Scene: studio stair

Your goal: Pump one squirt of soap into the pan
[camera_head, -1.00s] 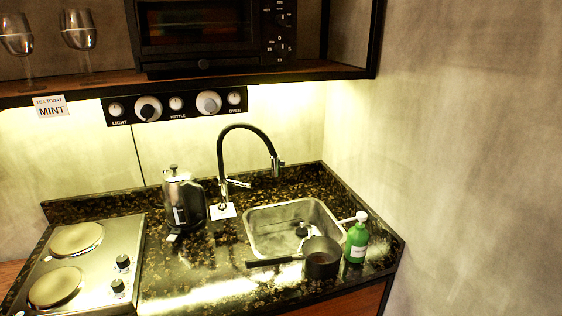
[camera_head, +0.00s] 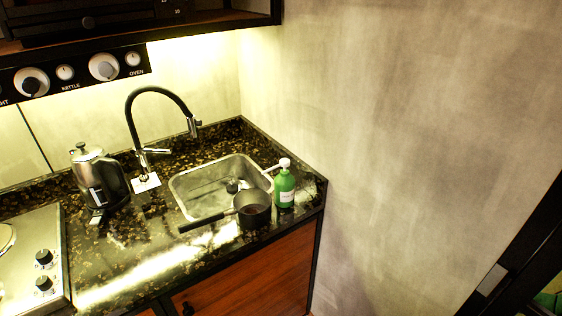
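A green soap bottle (camera_head: 284,190) with a white pump head (camera_head: 284,163) stands upright on the dark stone counter, right of the sink. Its spout points left, toward the pan side. A dark pan (camera_head: 253,212) sits just left of the bottle at the sink's front right edge, its handle (camera_head: 208,226) reaching left along the front rim. The pan's inside looks dark, and I cannot tell whether it holds anything. Neither of my grippers is in view.
The steel sink (camera_head: 183,189) lies behind the pan, with a black tap (camera_head: 160,92) arching over it. A kettle (camera_head: 98,178) stands left of it and a hob (camera_head: 28,262) at the far left. A plain wall (camera_head: 400,120) closes the right side of the counter.

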